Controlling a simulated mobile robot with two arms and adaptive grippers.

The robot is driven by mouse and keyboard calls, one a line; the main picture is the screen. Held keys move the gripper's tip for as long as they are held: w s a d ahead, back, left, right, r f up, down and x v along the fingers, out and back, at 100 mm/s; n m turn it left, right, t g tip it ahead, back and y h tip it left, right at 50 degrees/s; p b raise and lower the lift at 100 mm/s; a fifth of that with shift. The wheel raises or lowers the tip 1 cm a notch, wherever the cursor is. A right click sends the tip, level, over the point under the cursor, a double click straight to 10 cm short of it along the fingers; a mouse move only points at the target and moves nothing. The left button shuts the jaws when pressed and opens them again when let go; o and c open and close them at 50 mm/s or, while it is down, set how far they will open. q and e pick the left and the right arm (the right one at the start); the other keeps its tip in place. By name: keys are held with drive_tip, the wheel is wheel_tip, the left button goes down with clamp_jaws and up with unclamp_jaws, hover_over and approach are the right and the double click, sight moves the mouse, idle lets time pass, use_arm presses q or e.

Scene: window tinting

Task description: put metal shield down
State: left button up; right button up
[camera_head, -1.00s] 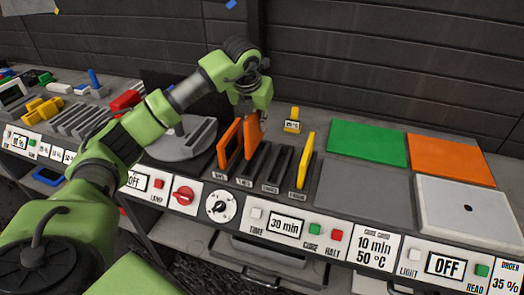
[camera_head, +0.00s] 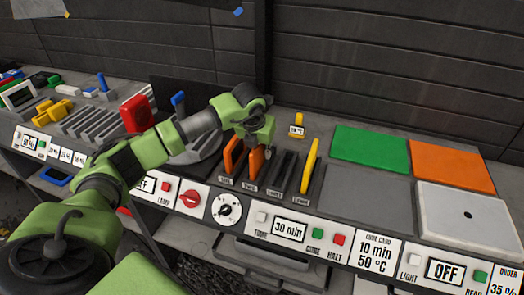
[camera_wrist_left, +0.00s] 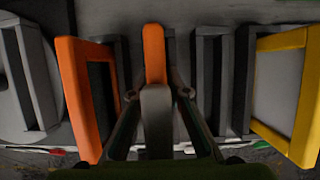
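A rack (camera_head: 262,200) of dark slots holds two orange panels. The left orange panel (camera_head: 233,152) also shows in the left wrist view (camera_wrist_left: 75,95). The second orange panel (camera_head: 256,163) stands in the adjacent slot below my left gripper (camera_head: 262,143). In the left wrist view my left gripper (camera_wrist_left: 159,94) has its fingers apart on either side of a grey rounded piece (camera_wrist_left: 157,112), in line with the second orange panel (camera_wrist_left: 154,55). I cannot tell whether this piece is the metal shield. My right gripper is not in view.
A yellow panel (camera_head: 310,165) stands at the rack's right end. Right of it lie a grey plate (camera_head: 367,192), green plate (camera_head: 370,147), orange plate (camera_head: 450,166) and white plate (camera_head: 470,208). A small yellow stand (camera_head: 297,125) is behind. Buttons and labels line the front edge.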

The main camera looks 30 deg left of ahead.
use_arm(q)
drive_tip(key=shift+o, duration=0.2)
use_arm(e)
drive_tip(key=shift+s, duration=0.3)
use_arm(q)
drive_tip(key=shift+r, duration=0.2)
drive_tip(key=shift+s+r, duration=0.1)
drive_tip(key=shift+r, duration=0.3)
drive_tip(key=b+v, duration=0.2)
drive_tip(key=v, duration=0.8)
drive_tip(key=shift+s+r, duration=0.3)
drive_tip(key=shift+r, duration=0.2)
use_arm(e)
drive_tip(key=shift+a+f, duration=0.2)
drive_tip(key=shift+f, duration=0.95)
use_arm(q)
drive_tip(key=shift+f, duration=0.1)
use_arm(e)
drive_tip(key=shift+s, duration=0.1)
